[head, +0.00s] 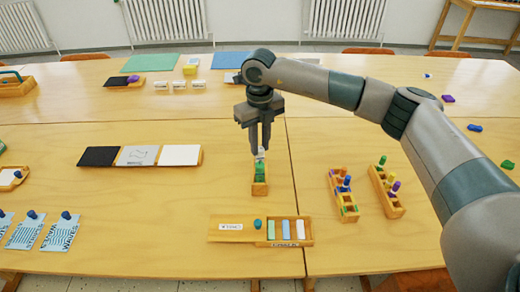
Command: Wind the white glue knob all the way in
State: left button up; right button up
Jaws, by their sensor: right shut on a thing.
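My right gripper (260,148) points straight down over a small wooden holder (260,189) near the middle of the table. Its fingers are shut on a small white piece, the glue knob (261,154), which shows only partly between and below the fingertips. Directly under the knob is a green part (260,172) standing in the holder. How far the knob is wound in is too small to tell. My left gripper is not in view.
A chalk box (225,230) with a sliding lid lies in front. Two wooden racks (343,205) with coloured pieces stand at right. A panel tray (140,157) lies at left, with blue-knobbed cards (25,231) at front left. Bare table surrounds the holder.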

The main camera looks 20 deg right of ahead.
jog(key=shift+f+n+b, duration=0.1)
jog(key=shift+n+b, duration=0.2)
jog(key=shift+n, duration=0.5)
jog(key=shift+n+b, duration=0.35)
jog(key=shift+n, duration=0.05)
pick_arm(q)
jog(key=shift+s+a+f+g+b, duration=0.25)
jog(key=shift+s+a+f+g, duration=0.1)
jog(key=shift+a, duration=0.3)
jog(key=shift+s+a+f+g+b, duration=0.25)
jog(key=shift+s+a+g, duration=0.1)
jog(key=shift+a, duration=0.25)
pick_arm(e)
jog(key=shift+n, duration=0.8)
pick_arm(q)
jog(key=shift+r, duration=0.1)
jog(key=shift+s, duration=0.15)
